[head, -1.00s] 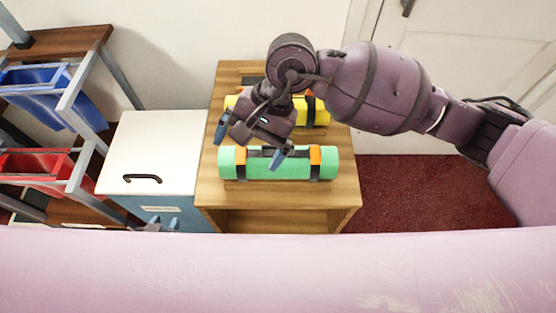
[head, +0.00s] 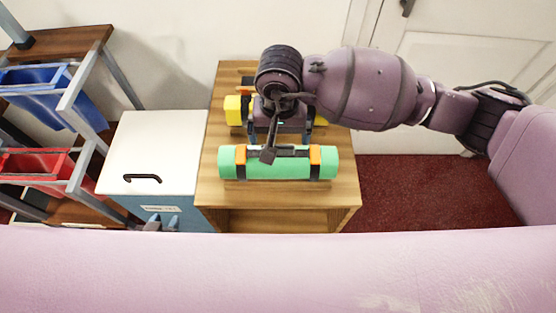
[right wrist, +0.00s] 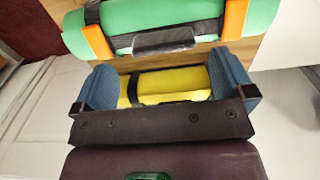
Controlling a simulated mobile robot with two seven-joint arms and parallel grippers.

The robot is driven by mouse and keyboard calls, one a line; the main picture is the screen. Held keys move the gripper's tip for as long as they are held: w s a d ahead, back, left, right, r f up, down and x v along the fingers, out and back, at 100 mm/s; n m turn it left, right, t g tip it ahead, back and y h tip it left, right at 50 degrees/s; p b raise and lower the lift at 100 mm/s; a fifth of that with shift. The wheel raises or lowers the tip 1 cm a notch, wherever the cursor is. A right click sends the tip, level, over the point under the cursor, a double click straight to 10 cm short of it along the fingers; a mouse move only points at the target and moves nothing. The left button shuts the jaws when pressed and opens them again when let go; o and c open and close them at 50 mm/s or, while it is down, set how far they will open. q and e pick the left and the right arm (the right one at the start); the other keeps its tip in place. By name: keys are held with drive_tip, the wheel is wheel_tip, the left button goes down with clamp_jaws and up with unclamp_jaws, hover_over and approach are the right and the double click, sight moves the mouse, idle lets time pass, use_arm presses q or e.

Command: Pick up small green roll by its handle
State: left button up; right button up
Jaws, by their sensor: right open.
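The green roll (head: 250,170) lies crosswise on the front of the wooden stand, with two black straps, orange tabs and a black handle (head: 295,150) on top. It also shows at the top of the right wrist view (right wrist: 195,14), with its handle (right wrist: 163,40) ahead of the fingers. My right gripper (head: 280,127) is open and empty, behind the green roll and above the yellow roll. In the right wrist view its blue fingers (right wrist: 165,82) are apart, not touching the handle.
The yellow roll (head: 232,110) lies behind the green one on the wooden stand (head: 340,195), partly hidden by my right arm. The white-topped cabinet (head: 165,140) stands left. A rack with a blue bin (head: 50,95) and a red bin (head: 40,165) is further left.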

sight(278, 145)
drive_tip(key=shift+w+a+f, duration=0.15)
drive_tip(key=shift+f, duration=2.05)
drive_tip(key=c, duration=1.2)
